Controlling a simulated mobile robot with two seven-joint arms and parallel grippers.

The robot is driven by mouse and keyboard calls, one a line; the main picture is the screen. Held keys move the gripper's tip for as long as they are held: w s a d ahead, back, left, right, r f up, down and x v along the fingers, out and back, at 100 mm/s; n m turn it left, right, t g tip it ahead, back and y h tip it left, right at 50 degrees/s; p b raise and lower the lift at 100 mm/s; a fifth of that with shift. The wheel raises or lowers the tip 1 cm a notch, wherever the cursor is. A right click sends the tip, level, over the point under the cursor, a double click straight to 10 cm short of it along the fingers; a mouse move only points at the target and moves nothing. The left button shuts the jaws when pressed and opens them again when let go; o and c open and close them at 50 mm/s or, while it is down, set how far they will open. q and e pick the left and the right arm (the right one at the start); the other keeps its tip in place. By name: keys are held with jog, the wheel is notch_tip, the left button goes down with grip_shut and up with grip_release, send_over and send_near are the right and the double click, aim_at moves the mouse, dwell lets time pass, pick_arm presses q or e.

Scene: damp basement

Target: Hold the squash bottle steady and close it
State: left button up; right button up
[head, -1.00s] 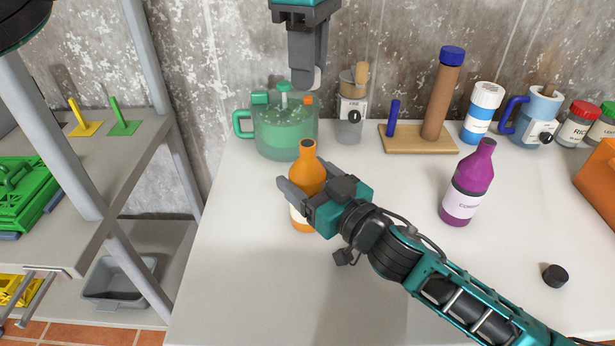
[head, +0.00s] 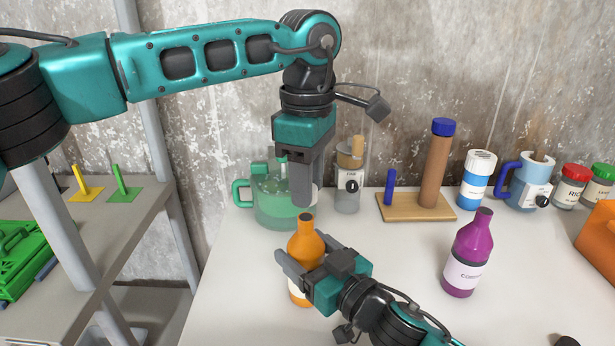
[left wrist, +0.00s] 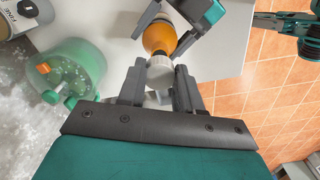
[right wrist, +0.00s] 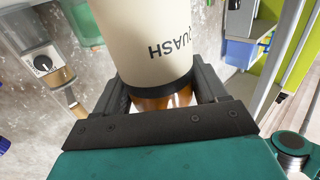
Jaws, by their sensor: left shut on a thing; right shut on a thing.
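The orange squash bottle (head: 306,245) stands upright on the white table, its dark-topped neck uncovered. My left gripper (head: 308,195) points down just above the bottle's neck. It is shut on a pale round cap (left wrist: 160,72), partly hidden by a finger in the head view. In the left wrist view the cap lies in front of the orange bottle (left wrist: 160,38). I cannot tell whether cap and neck touch.
A green see-through jug (head: 275,205) stands close behind the bottle, near my left gripper. A purple bottle (head: 470,255) stands to the right. A wooden board (head: 415,212), jars and a blue mug (head: 530,185) line the back.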

aim_at(308, 217)
pick_arm(q)
jog(key=shift+f, duration=0.1)
jog(key=shift+f, duration=1.45)
jog(key=shift+f, duration=0.15)
jog(key=shift+f, duration=0.4)
jog(key=shift+f, duration=0.3)
